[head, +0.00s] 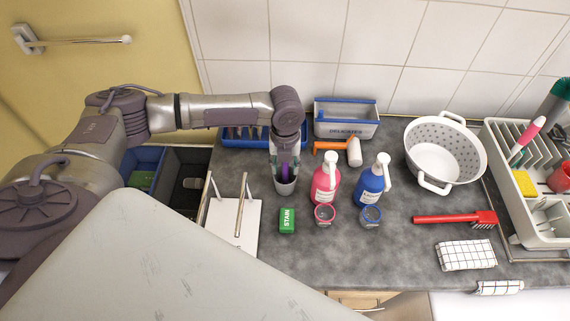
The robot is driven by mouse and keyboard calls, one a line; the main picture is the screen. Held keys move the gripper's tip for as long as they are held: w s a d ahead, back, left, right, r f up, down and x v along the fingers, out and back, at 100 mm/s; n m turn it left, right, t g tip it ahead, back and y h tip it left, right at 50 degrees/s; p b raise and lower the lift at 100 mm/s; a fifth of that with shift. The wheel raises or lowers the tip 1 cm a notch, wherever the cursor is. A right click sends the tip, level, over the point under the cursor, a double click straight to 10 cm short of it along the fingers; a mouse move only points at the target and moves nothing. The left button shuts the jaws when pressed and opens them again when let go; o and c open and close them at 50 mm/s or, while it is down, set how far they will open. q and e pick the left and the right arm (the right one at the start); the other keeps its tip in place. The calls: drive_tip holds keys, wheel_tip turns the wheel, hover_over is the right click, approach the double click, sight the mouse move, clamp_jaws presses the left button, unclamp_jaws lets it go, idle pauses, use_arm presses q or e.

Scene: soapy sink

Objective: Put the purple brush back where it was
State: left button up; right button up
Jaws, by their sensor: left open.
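My left arm reaches in from the left, and my left gripper (286,160) points down over the counter in front of the blue tray. It is open. A purple upright piece (285,171), which looks like the purple brush, shows between its fingers. Its lower end is at a small grey cup (285,187) directly below the gripper. The gripper hides much of the brush and cup, so I cannot tell whether the fingers touch the brush. My right gripper is not in view.
A pink bottle (325,182) and a blue bottle (371,181) stand close on the right. A green STAIN block (287,220) lies in front. A white rack (234,224) stands at left, a blue tray (235,142) behind. A red brush (455,219) lies at right.

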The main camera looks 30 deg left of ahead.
use_arm(q)
wheel_tip(320, 180, up, 12)
idle(0.5)
